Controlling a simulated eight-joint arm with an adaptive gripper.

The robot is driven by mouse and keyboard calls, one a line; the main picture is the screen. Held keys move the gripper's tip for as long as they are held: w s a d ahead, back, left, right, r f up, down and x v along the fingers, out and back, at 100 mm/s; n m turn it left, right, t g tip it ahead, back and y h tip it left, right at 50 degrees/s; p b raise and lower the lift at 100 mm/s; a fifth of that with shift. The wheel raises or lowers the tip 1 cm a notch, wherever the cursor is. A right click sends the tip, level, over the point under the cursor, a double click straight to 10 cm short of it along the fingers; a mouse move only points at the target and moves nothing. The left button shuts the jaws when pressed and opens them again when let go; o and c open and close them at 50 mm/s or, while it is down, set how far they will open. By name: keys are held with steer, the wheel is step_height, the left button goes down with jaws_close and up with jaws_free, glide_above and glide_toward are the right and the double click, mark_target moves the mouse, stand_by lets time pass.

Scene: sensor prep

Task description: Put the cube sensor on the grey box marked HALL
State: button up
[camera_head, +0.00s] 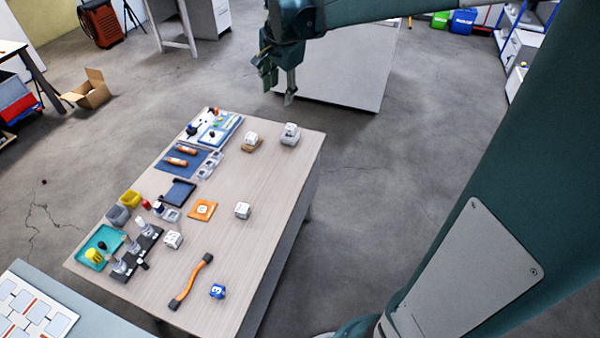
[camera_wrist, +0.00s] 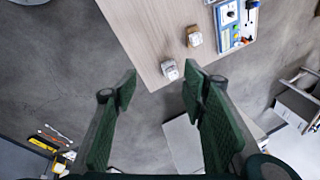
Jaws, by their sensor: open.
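My gripper (camera_head: 278,82) is open and empty, raised beyond the far edge of the table in the head view. In the wrist view its two fingers (camera_wrist: 158,90) stand wide apart. Several pale cubes are on the table, and I cannot tell which is the cube sensor. One white cube (camera_head: 243,210) lies mid-table and another (camera_head: 173,239) lies nearer. A white cube sits on a tan base (camera_head: 250,147). At the far right corner a pale block stands on a grey base (camera_head: 290,141); it also shows in the wrist view (camera_wrist: 169,69). No HALL marking is legible.
The wooden table (camera_head: 225,250) carries a blue cube (camera_head: 217,291), an orange-and-black bar (camera_head: 190,281), an orange square (camera_head: 202,210) and a teal tray (camera_head: 88,257). Trays and small parts crowd the left side. The right side has bare room.

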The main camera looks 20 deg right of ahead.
steer(key=s+a+f+n+t, duration=0.1)
steer(key=s+n, duration=0.3)
steer(key=s, duration=0.6)
steer(key=s+a+f+n+t, duration=0.1)
steer(key=s+a+n, duration=0.3)
steer(key=s, duration=0.6)
steer(key=s+a+n+t, duration=0.1)
steer(key=s+n, duration=0.4)
steer(key=s, duration=0.6)
steer(key=shift+a+f+n+t, duration=0.4)
steer(key=shift+a, duration=0.45)
